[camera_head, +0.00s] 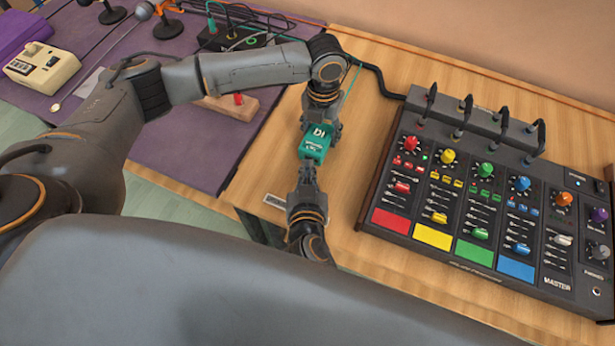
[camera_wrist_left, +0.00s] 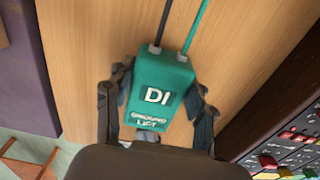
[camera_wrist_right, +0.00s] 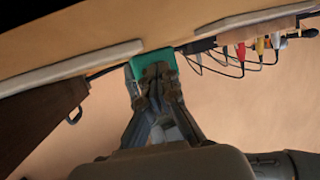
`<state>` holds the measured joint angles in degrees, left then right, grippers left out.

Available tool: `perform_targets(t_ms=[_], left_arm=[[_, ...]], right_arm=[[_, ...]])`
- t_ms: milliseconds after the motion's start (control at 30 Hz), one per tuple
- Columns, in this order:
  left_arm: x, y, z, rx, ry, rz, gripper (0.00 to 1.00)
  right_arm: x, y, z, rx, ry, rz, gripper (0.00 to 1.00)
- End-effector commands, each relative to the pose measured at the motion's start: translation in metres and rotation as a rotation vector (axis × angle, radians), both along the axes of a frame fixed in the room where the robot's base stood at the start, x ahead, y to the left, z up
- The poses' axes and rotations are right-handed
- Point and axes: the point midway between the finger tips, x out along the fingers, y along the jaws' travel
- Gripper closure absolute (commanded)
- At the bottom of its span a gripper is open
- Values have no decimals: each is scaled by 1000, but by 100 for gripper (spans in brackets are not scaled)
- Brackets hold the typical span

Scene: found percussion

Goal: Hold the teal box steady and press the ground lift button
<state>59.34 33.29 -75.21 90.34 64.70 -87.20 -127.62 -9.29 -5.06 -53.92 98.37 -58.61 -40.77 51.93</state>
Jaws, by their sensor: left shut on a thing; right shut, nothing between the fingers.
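The teal box (camera_head: 316,143), marked DI, is over the wooden table between my two grippers in the head view. In the left wrist view the box (camera_wrist_left: 160,88) shows the words GROUND LIFT and two cables at its far end. My left gripper (camera_head: 322,122) is shut on the box, one finger on each side. My right gripper (camera_head: 306,172) is shut and empty, with its tips close to the box's near end. In the right wrist view its fingertips (camera_wrist_right: 158,75) overlap the teal box (camera_wrist_right: 150,60); contact cannot be told. The button is hidden.
A mixer (camera_head: 480,200) with coloured knobs and pads stands to the right on the wooden table (camera_head: 355,190). A purple mat (camera_head: 190,140) lies at the left with a beige device (camera_head: 42,66) and a dark cable box (camera_head: 235,38). Cables run behind my left gripper.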

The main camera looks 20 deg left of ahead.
Motion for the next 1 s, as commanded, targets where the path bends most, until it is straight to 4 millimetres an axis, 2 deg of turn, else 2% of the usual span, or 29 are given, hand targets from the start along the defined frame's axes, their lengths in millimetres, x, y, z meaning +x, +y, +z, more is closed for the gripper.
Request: perform_targets(t_ms=[767, 1000], left_arm=[[0, 0, 0, -1, 0, 0, 88], [0, 0, 0, -1, 0, 0, 88]], right_arm=[[4, 2, -2, -2, -1, 1, 100], [-11, -4, 3, 1, 0, 0, 100]])
